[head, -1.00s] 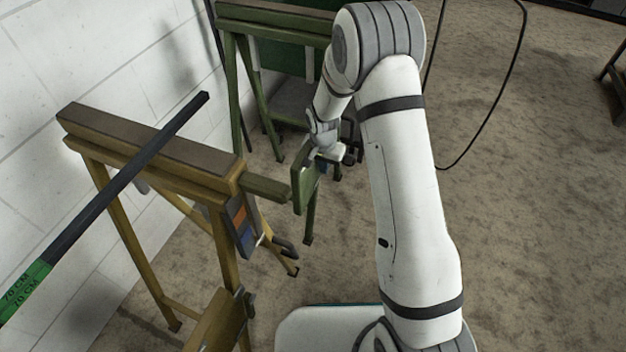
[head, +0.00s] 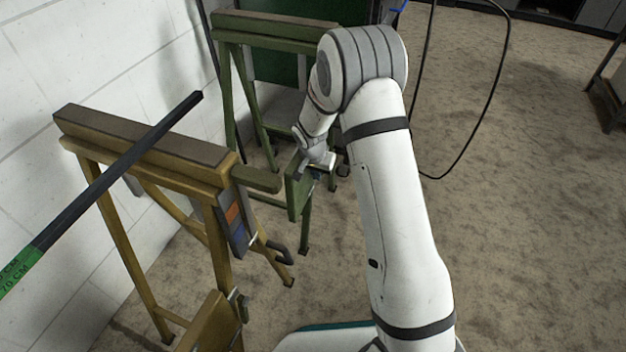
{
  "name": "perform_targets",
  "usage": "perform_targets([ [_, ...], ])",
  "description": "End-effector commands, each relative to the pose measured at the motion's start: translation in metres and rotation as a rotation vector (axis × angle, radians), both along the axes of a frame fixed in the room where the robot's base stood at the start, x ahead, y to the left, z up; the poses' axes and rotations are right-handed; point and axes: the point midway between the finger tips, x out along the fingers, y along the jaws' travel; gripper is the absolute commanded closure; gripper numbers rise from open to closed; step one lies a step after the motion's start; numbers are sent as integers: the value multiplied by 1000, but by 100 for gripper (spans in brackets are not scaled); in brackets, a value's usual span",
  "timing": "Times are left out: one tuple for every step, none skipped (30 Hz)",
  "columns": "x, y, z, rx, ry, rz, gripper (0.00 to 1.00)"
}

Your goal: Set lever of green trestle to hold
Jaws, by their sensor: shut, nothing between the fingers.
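The green trestle (head: 274,22) stands behind the yellow one, near the wall. A green box or plate (head: 295,192) is on its near side, beside a leg. My gripper (head: 317,164) is small in view at the top of that green plate, and its fingers look shut and empty. A dark part shows just right of my gripper; I cannot tell whether it is the lever. The lever and its markings are not clear, partly hidden by my gripper and arm. Whether my gripper touches the plate cannot be told.
A yellow trestle (head: 150,150) stands front left, with an orange and blue plate (head: 233,213) and a dark handle (head: 281,253). A dark bar with a green end (head: 120,168) lies across it. A black cable (head: 487,115) hangs at right.

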Motion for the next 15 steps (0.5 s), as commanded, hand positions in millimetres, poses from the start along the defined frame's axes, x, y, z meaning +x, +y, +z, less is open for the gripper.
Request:
perform_targets([
  [-2, 2, 0, 0, -1, 1, 100],
  [-4, 3, -1, 0, -1, 1, 100],
  [-8, 5, 0, -1, -1, 2, 100],
  [-11, 7, 0, 0, -1, 2, 100],
  [-14, 9, 1, 0, -2, 1, 100],
  [-19, 12, 1, 0, -2, -1, 100],
  [-23, 14, 2, 0, -2, -1, 100],
  [-29, 17, 8, 0, -1, 0, 100],
  [-39, 22, 12, -1, 1, 1, 100],
  [-46, 25, 14, -1, 1, 1, 100],
  [-52, 28, 15, 0, 1, 0, 100],
  [-61, 32, 16, -2, 2, 0, 100],
  [-67, 35, 17, -1, 2, 0, 100],
  [-72, 37, 18, 0, 1, 0, 100],
  [-79, 41, 19, -1, 1, 1, 100],
])
